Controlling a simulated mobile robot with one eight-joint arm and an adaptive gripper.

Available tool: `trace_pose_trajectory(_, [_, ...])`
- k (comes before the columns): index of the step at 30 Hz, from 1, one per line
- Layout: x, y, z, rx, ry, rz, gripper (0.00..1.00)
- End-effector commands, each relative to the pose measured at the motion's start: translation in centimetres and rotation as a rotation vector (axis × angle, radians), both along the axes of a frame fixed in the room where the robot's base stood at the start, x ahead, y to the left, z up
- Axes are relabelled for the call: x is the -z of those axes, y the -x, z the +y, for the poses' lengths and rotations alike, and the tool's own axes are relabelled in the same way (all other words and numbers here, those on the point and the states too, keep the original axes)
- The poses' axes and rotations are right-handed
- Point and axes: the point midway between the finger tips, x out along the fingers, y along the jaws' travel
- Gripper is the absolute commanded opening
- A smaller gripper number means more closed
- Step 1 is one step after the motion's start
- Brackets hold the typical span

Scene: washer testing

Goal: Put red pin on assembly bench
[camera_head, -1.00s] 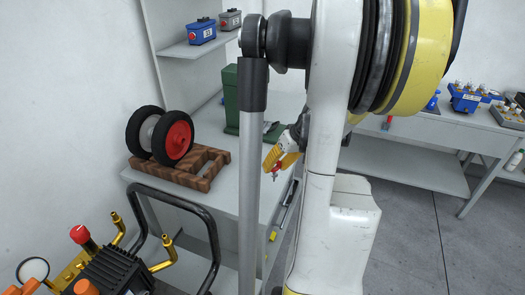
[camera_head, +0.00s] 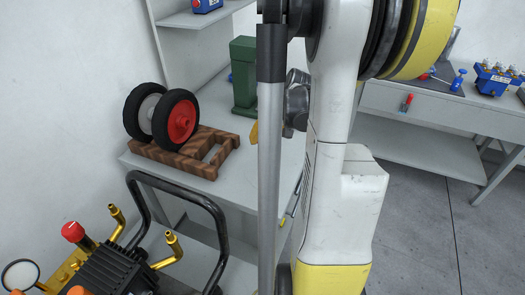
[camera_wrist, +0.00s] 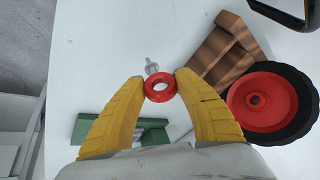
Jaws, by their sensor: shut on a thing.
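My gripper (camera_wrist: 160,79) is shut on the red pin (camera_wrist: 161,99), whose red ring-shaped head sits between the yellow fingertips in the wrist view. A thin metallic shaft shows beyond the ring. Below it is the pale top of a workbench (camera_wrist: 200,22), which I take as the assembly bench, also at left in the head view (camera_head: 238,183). I cannot tell the gap between pin and bench top. In the head view a yellow finger (camera_head: 254,133) shows beside my grey column; the rest of the gripper and the pin are hidden.
A green block-like fixture (camera_head: 243,77) stands farther back. A black-framed machine (camera_head: 105,262) is in front. Another bench (camera_head: 420,106) at right holds blue fixtures (camera_head: 492,78).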

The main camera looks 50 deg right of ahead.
Motion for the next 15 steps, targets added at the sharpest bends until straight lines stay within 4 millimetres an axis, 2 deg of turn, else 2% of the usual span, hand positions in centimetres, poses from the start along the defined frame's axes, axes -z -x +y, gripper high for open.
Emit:
trace_pose_trajectory(9, [4.1, -0.1, 0.0, 0.000, 0.000, 0.000, 0.18])
trace_pose_trajectory(15, [4.0, -0.1, 0.0, 0.000, 0.000, 0.000, 0.18])
